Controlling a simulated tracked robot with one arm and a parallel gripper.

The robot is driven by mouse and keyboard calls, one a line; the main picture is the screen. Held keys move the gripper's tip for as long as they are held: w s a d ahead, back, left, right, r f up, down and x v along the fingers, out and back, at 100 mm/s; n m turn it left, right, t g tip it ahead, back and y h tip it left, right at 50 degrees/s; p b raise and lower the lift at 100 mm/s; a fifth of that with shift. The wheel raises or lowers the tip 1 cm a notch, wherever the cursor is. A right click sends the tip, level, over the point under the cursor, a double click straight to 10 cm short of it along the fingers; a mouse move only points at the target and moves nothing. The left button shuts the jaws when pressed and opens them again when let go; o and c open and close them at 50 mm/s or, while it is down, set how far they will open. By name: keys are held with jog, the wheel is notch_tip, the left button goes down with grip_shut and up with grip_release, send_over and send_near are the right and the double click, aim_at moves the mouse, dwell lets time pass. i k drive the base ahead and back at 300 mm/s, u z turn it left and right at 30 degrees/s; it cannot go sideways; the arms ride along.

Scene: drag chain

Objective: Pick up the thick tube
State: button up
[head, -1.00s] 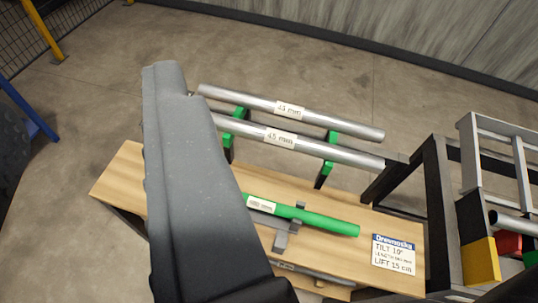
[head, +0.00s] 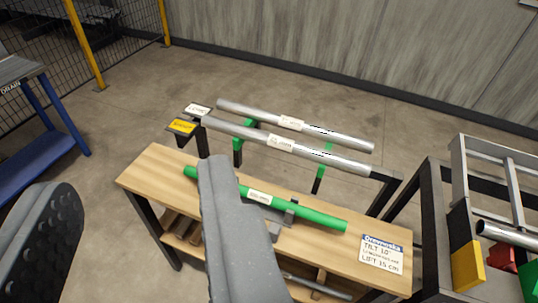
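Two silver tubes lie side by side on a rack with green supports. The front tube (head: 330,157), labelled 45 mm in the earlier frame, looks slightly thicker than the back tube (head: 345,139). A green tube (head: 315,217) lies on a holder on the wooden bench, in front of the silver ones. My gripper (head: 130,175) is open, with one studded grey finger at the lower left and the other in the middle foreground. The middle finger hides part of the green tube and bench. No tube shows between the fingers.
The wooden bench (head: 148,182) carries a tilt-and-lift sign (head: 382,254). A dark frame with grey rails (head: 485,195) is at right, a blue-legged table (head: 40,130) at left. Floor behind the rack is clear.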

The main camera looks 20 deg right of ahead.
aim_at(355, 166)
jog(key=z, duration=0.2)
jog(key=i, duration=0.9)
jog(key=u, duration=0.1)
